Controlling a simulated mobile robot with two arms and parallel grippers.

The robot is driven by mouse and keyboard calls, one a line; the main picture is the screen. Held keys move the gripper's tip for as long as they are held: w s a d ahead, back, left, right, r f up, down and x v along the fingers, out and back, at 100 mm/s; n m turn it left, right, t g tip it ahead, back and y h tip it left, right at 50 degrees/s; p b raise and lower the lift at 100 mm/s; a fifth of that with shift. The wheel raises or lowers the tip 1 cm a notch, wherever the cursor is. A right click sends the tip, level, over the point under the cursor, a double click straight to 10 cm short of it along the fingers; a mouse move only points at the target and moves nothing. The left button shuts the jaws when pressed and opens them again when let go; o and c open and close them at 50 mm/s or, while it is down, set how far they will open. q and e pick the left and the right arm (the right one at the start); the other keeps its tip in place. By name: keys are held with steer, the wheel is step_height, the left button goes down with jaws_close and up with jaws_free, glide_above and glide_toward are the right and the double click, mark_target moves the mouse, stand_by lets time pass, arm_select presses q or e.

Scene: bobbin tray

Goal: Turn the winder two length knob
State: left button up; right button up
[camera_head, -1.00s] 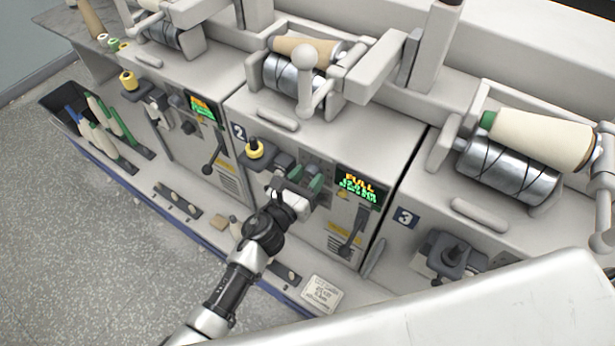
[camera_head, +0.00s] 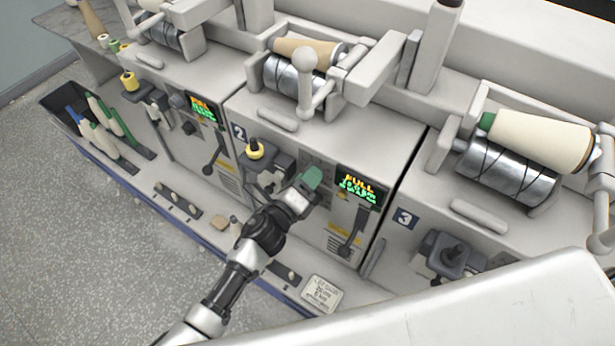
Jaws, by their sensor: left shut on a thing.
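Winder two (camera_head: 239,132), marked with a "2" plate, stands in the middle. My left gripper (camera_head: 312,178) is at its front panel, just left of the lit display (camera_head: 359,189) that reads "FULL" in yellow above green text. The gripper has green-tipped fingers and is shut at the place of the length knob. The knob itself is hidden behind the fingers and gripper body. My right gripper does not show.
A yellow bobbin (camera_head: 255,150) sits on a holder left of my gripper. A dark lever (camera_head: 350,240) hangs below the display. Winder three (camera_head: 404,218) is to the right. A labelled card (camera_head: 321,294) lies on the lower ledge.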

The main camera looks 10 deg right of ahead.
arm_select(q)
steer(key=n+p, duration=0.2)
steer(key=n, duration=2.6)
steer(key=shift+f, duration=0.1)
stand_by(0.4)
steer(key=o, duration=0.9)
steer(key=v, duration=1.1)
steer(key=shift+b, duration=0.35)
